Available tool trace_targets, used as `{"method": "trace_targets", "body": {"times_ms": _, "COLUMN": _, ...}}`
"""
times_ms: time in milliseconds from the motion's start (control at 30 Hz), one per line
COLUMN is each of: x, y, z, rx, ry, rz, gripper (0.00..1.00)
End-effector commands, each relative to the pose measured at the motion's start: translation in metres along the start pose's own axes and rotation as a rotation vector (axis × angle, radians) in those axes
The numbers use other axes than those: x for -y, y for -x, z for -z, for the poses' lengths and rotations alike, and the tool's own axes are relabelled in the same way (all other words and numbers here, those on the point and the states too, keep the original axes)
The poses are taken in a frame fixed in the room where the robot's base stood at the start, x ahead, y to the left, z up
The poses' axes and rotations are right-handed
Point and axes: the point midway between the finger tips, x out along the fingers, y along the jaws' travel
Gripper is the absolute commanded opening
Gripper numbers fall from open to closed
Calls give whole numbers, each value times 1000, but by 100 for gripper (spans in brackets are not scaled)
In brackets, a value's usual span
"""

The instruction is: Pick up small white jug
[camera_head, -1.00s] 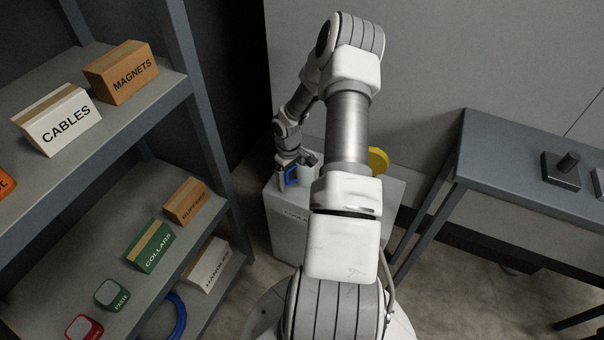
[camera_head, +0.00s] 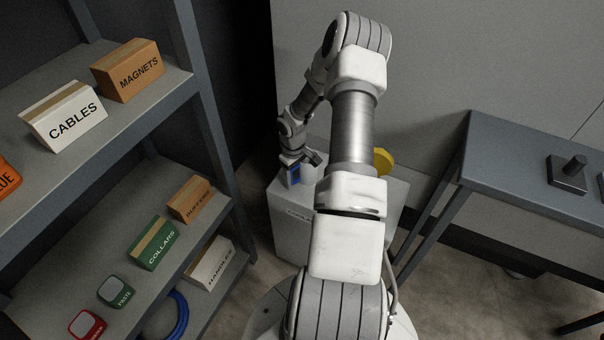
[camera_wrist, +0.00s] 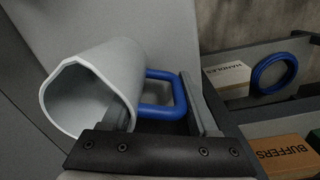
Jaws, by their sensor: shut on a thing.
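The small white jug (camera_wrist: 100,62) has a blue handle (camera_wrist: 170,78) and fills the left of the wrist view, its open mouth turned toward the lower left. In the head view the jug (camera_head: 309,175) is small, at the left end of the white cabinet (camera_head: 290,232), partly hidden by my gripper (camera_head: 302,160). In the wrist view my gripper (camera_wrist: 153,95) is shut on the jug, with the blue handle between its fingers. One finger is at the jug's rim, the other beyond the handle. I cannot tell whether the jug still touches the cabinet top.
A yellow object (camera_head: 383,160) stands behind my arm on the cabinet. A grey shelf (camera_head: 155,100) with labelled boxes is at the left. A grey table (camera_head: 530,150) is at the right. A blue ring (camera_wrist: 274,75) lies on a shelf.

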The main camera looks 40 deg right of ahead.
Motion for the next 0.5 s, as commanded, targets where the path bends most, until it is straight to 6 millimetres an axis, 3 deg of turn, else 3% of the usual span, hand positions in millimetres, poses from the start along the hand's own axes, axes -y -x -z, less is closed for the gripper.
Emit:
{"method": "trace_targets", "body": {"times_ms": 267, "x": 0, "y": 7, "z": 0, "rx": 0, "ry": 1, "rz": -1, "gripper": 0}}
{"method": "trace_targets", "body": {"times_ms": 500, "x": -1, "y": 26, "z": 0, "rx": -2, "ry": 0, "rz": -1, "gripper": 0}}
